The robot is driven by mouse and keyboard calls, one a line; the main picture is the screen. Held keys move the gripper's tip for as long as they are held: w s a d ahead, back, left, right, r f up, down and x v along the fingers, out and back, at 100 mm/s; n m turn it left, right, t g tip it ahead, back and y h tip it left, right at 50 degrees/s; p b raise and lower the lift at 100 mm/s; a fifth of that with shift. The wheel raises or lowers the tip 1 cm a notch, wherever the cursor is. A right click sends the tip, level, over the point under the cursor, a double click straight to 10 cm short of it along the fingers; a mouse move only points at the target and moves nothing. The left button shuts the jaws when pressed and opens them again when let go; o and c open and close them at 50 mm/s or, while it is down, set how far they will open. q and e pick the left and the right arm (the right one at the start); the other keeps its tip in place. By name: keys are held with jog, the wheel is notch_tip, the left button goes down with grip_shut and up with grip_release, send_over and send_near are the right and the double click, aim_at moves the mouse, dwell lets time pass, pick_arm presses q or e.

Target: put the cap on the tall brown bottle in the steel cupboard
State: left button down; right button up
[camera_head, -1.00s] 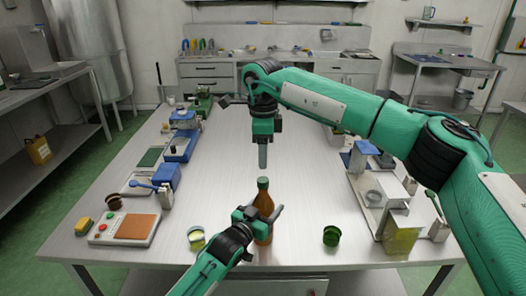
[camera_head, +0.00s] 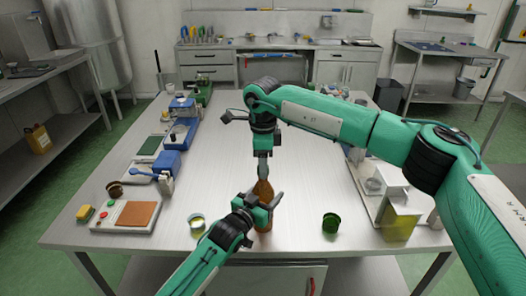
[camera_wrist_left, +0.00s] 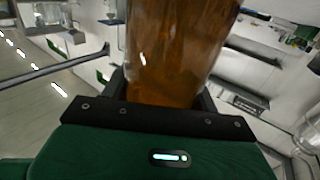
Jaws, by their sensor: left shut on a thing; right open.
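The tall brown bottle (camera_head: 264,188) stands upright near the front middle of the table. My left gripper (camera_head: 264,201) is shut on its body; the bottle also fills the middle of the left wrist view (camera_wrist_left: 175,50). My right gripper (camera_head: 263,176) points straight down at the bottle's top and is open. Its fingers hide the green cap, so I cannot tell how they sit around it. A grey steel cupboard front (camera_head: 275,279) with a red handle (camera_head: 312,286) shows below the table's front edge, partly behind my left arm.
A green cup (camera_head: 331,223) stands right of the bottle, and a small jar (camera_head: 197,221) left of it. A pad with a brown top (camera_head: 134,215), a yellow block (camera_head: 85,213) and blue devices line the left side. A metal stand (camera_head: 374,186) is right.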

jog(key=shift+f, duration=0.3)
jog(key=c, duration=1)
jog(key=shift+m, duration=1)
jog(key=o, duration=1.1)
jog(key=shift+o, duration=0.2)
notch_tip(320, 180, up, 12)
